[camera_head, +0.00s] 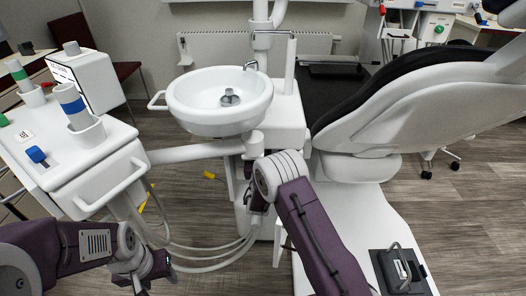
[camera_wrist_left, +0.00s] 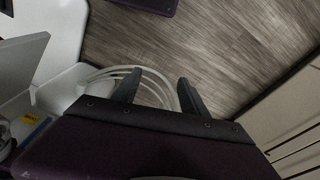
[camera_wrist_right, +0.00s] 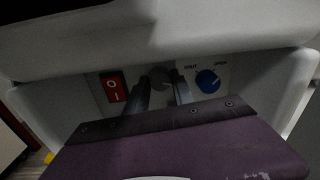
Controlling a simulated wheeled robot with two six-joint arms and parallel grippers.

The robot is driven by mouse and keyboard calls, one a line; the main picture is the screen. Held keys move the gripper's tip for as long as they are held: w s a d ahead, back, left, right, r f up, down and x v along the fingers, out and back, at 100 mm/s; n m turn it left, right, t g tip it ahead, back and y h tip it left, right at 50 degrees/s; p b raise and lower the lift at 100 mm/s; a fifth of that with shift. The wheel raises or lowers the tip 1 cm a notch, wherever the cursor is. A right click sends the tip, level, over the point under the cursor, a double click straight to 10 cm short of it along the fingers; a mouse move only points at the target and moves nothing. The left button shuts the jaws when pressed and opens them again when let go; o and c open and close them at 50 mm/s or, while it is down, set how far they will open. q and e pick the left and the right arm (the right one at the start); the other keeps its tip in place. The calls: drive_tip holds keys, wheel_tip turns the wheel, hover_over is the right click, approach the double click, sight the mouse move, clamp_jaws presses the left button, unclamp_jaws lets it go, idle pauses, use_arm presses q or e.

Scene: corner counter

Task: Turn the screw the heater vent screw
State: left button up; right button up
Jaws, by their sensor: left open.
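My right wrist view faces a light panel under a white housing. A round grey knob (camera_wrist_right: 161,76) sits in it between a red rocker switch (camera_wrist_right: 114,88) and a blue dial (camera_wrist_right: 207,81) with SHUT and OPEN lettering. Which part is the heater vent screw is not labelled. My right gripper (camera_wrist_right: 160,84) has its fingers partly apart, either side of the grey knob; contact is unclear. In the head view its fingertips are hidden below the basin. My left gripper (camera_head: 155,282) is open and empty, low at left; its spread fingers also show in the left wrist view (camera_wrist_left: 160,78).
A white basin (camera_head: 219,129) stands over the unit, left of the dental chair (camera_head: 412,112). A tool cart (camera_head: 75,160) with cups is at left. White hoses (camera_head: 215,262) loop near my left gripper. A wall radiator (camera_head: 215,48) is behind.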

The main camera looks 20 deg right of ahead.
clamp_jaws()
drive_tip(key=shift+m+b, duration=0.5)
drive_tip(key=shift+m, duration=0.6)
drive_tip(key=o, duration=0.7)
unclamp_jaws()
drive_tip(key=shift+c, duration=0.2)
